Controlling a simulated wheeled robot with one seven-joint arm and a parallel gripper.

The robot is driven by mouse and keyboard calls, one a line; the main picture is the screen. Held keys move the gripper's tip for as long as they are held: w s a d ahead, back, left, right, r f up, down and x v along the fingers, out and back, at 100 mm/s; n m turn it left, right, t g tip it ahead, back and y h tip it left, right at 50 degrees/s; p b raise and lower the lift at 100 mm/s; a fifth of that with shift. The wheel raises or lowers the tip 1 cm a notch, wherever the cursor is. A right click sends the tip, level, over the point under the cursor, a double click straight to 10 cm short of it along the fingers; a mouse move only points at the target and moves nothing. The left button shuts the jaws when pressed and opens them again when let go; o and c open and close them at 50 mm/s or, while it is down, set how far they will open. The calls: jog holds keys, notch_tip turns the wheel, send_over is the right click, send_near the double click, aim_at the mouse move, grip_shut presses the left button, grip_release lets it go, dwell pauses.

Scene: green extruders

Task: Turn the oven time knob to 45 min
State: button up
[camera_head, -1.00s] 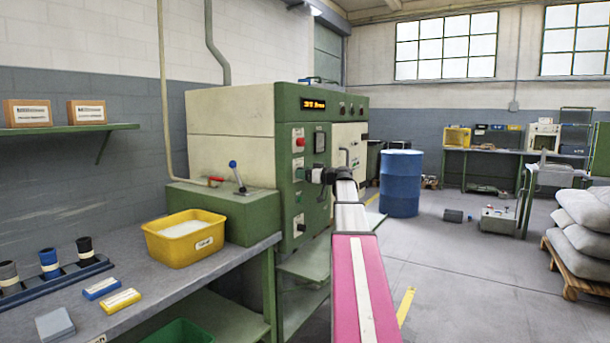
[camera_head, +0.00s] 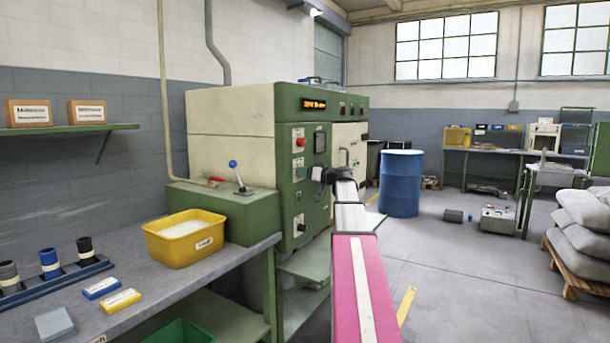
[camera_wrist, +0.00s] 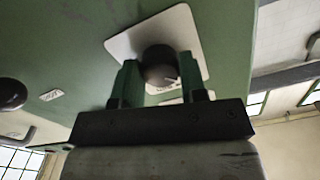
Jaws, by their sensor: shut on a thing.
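The oven is a cream and green cabinet (camera_head: 230,118) with a green control panel (camera_head: 289,105) on its front. In the wrist view, a dark round knob (camera_wrist: 158,60) sits on a pale square plate (camera_wrist: 122,45) on the green panel. My gripper (camera_wrist: 160,74) has its two green fingers on either side of this knob and is shut on it. In the head view, my gripper (camera_head: 319,174) is at the panel and the held knob is hidden or too small to make out. The knob's scale and setting cannot be read.
Another dark knob (camera_wrist: 12,93) is at the left of the wrist view. A red button (camera_head: 299,142) and a lit display (camera_head: 313,104), its text unclear, are above my gripper. A bench with a yellow bin (camera_head: 180,247) stands left; a blue drum (camera_head: 401,183) stands right.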

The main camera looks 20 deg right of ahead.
jog(key=m, duration=1.2)
jog(key=shift+m, duration=0.4)
dwell(0.3)
jog(key=o, duration=0.9)
jog(key=v, duration=1)
jog(key=shift+s+d, duration=0.25)
jog(key=shift+s, duration=0.1)
